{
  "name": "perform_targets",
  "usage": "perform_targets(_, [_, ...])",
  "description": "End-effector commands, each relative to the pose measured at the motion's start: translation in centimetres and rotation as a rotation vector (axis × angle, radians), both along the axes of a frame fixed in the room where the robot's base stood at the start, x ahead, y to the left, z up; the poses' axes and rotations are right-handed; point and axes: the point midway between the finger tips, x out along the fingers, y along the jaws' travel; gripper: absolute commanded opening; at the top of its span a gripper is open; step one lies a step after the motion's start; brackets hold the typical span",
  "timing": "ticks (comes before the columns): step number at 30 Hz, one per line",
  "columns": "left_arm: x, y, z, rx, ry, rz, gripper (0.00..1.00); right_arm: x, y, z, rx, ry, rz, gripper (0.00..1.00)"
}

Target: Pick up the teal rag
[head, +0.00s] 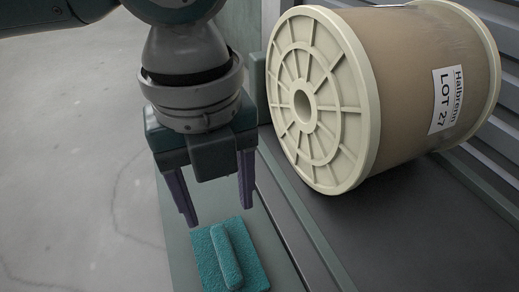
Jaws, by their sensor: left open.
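The teal rag (209,262) lies flat on a narrow grey-green ledge (180,235) at the bottom of the head view. It has a raised, rounded fold along its middle. My left gripper (217,217) points down just above and behind the rag. Its two purple-grey fingers are spread apart with nothing between them. The fingertips appear apart from the rag; the exact height gap is hard to judge. My right gripper is not in view.
A large spool (323,95) with cream flanges and a brown wrap labelled "LOT 27" lies on its side on a dark surface (400,225) right of the gripper. A raised rail (293,222) separates ledge and surface. Bare concrete floor (75,170) is at left.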

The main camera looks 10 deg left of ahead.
Motion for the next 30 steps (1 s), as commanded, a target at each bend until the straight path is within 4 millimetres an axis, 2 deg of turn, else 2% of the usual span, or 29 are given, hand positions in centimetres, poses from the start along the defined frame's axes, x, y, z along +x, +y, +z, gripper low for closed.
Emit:
perform_targets(6, [-0.1,0.0,-3.6,0.0,0.002,0.001,0.65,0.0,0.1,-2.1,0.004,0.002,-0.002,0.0])
perform_targets(13, [-0.4,-0.1,-5.7,0.0,0.001,0.001,0.65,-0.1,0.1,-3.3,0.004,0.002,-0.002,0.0])
perform_targets(19, [-0.9,-0.1,-9.0,0.0,0.001,0.002,0.65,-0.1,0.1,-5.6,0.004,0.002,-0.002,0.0])
perform_targets(22, [-0.9,-0.1,-9.6,0.001,0.001,0.001,0.65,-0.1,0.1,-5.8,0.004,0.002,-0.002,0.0])
perform_targets(27, [-0.9,-0.1,-9.4,0.0,0.0,0.001,0.65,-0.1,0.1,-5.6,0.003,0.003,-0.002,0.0])
perform_targets(30, [-0.9,-0.1,-9.4,0.0,0.0,0.001,0.56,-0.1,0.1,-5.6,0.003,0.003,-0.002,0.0])
